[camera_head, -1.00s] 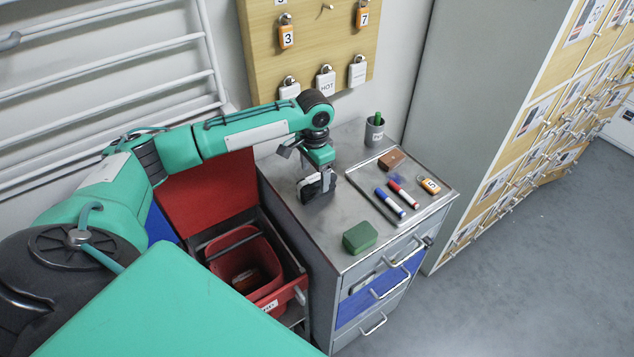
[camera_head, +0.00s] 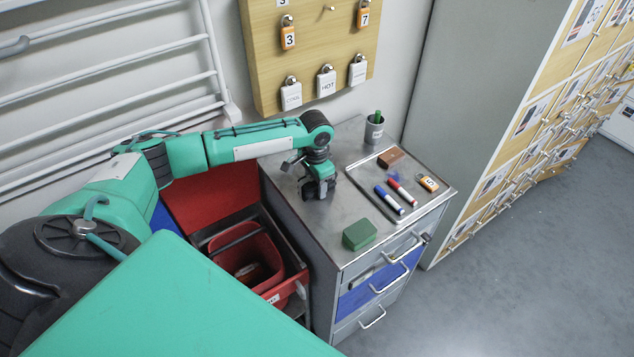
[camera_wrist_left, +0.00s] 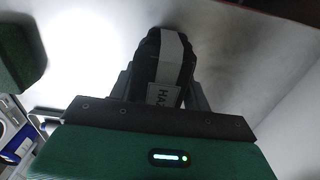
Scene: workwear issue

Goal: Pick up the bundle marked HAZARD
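Contact with the sides cannot be made out. My right gripper is not in view.
A green block (camera_head: 359,235) lies near the cabinet's front edge. A pen cup (camera_head: 374,131) stands behind. A red bin (camera_head: 247,262) is left of the cabinet. Padlocks hang on a board (camera_head: 345,50).

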